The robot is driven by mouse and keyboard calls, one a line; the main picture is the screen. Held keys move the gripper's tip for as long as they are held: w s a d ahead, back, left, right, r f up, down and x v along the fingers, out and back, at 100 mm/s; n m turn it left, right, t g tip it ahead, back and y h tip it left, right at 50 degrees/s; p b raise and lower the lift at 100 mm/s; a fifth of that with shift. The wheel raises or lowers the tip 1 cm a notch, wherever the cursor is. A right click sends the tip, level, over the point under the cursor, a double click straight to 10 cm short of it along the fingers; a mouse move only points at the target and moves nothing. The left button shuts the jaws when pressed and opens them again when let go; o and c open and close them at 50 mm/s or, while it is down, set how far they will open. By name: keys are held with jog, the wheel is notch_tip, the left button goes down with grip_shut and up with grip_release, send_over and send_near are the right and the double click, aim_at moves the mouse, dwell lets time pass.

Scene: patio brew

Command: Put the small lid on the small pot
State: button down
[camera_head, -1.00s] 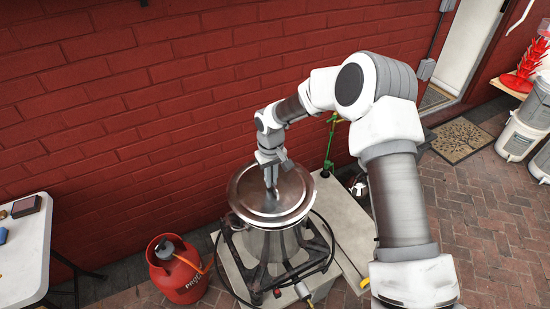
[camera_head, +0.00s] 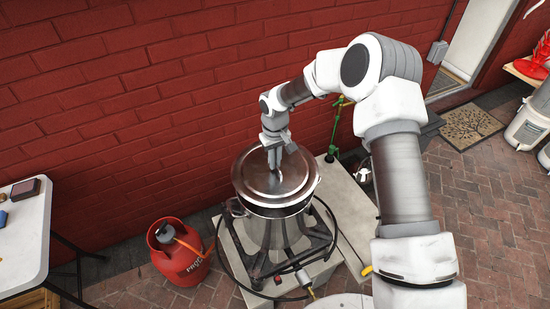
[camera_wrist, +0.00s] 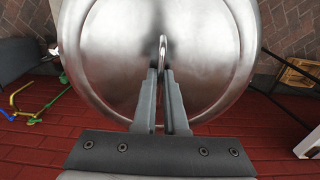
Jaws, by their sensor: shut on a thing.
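The round metal lid (camera_head: 262,184) shows on top of the metal pot (camera_head: 272,211) in the head view. The pot stands on the burner frame, and the lid lies over its mouth with a slight tilt. Whether the lid is fully seated on the rim I cannot tell. My gripper (camera_head: 275,166) is above the lid and shut on its handle. In the wrist view my gripper (camera_wrist: 164,75) pinches the thin looped handle (camera_wrist: 163,50) of the lid (camera_wrist: 205,50), which fills most of the upper picture and hides the pot.
A burner stand (camera_head: 265,265) with a hose sits on a pale slab (camera_head: 345,200) by the red brick wall (camera_head: 150,90). A red gas bottle (camera_head: 180,258) is left of it. A white table (camera_head: 25,230) is at far left. A green stand (camera_head: 335,130) is behind right.

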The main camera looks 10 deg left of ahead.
aim_at(275, 175)
jog(key=shift+f+b, duration=1.9)
jog(key=shift+f, duration=1.55)
jog(key=c, duration=0.9)
grip_release()
